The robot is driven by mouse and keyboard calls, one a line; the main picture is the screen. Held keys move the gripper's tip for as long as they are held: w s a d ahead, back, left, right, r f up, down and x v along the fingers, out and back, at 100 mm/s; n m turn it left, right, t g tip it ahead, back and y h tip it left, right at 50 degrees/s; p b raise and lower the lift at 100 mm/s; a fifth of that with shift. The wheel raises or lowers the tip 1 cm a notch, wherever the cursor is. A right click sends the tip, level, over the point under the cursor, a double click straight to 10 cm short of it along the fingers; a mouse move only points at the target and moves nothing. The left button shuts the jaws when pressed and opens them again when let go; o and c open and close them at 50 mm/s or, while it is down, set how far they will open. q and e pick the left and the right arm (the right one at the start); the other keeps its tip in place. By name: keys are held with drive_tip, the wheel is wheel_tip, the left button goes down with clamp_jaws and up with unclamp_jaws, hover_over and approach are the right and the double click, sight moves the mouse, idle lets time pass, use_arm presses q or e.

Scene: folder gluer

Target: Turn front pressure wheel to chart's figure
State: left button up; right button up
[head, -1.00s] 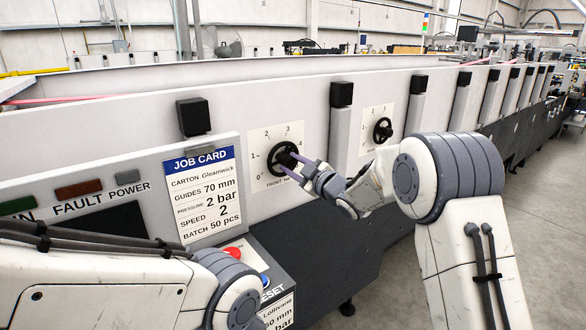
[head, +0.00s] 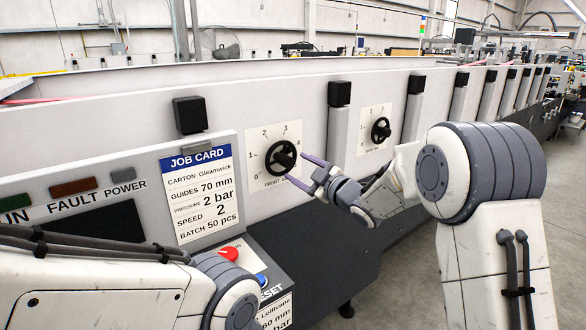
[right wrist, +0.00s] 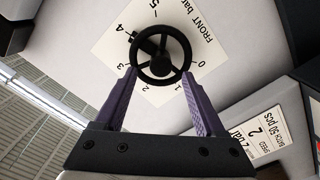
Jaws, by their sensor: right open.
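The front pressure wheel (head: 281,158) is a black handwheel with a knob on a white dial plate (head: 258,136). In the right wrist view the wheel (right wrist: 160,53) is above the fingertips, and figures 0, 1, 2, 4 and 5 show around it. I cannot tell which figure it points to. My right gripper (head: 298,168) is open and empty, just off the wheel's right side; its fingers also show in the right wrist view (right wrist: 159,76). The job card (head: 205,190) reads pressure 2 bar. My left arm is at lower left; its gripper is out of view.
A second wheel (head: 381,130) on its own dial is farther right on the machine wall. Black-capped posts (head: 339,94) stick out beside the dials. A lower panel with a red button (head: 229,253) and another card (head: 276,314) is below the job card. Open floor is at right.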

drive_tip(key=b+v, duration=0.1)
drive_tip(key=v, duration=0.5)
drive_tip(key=s+a+f+m+g+h+p, duration=0.1)
drive_tip(key=s+a+f+m+g+h, duration=0.15)
drive_tip(key=s, duration=0.35)
drive_tip(key=s+a+f+m+g+h+p, duration=0.1)
drive_tip(key=s+a+f+m+g+h, duration=0.2)
drive_tip(key=s, duration=0.4)
drive_tip(key=s+d+f+m+g+h, duration=0.1)
drive_tip(key=s+f+g, duration=0.1)
drive_tip(key=s, duration=0.7)
drive_tip(key=s+d+f+m+g+h, duration=0.1)
drive_tip(key=s+g, duration=0.3)
drive_tip(key=s, duration=0.5)
drive_tip(key=s+d+f+m+g+h, duration=0.1)
drive_tip(key=s+d+f+g+h, duration=0.1)
drive_tip(key=s, duration=0.8)
wheel_tip(320, 180, down, 2)
drive_tip(key=shift+f+g+p, duration=0.1)
drive_tip(key=shift+g+p, duration=0.25)
drive_tip(key=shift+g, duration=0.2)
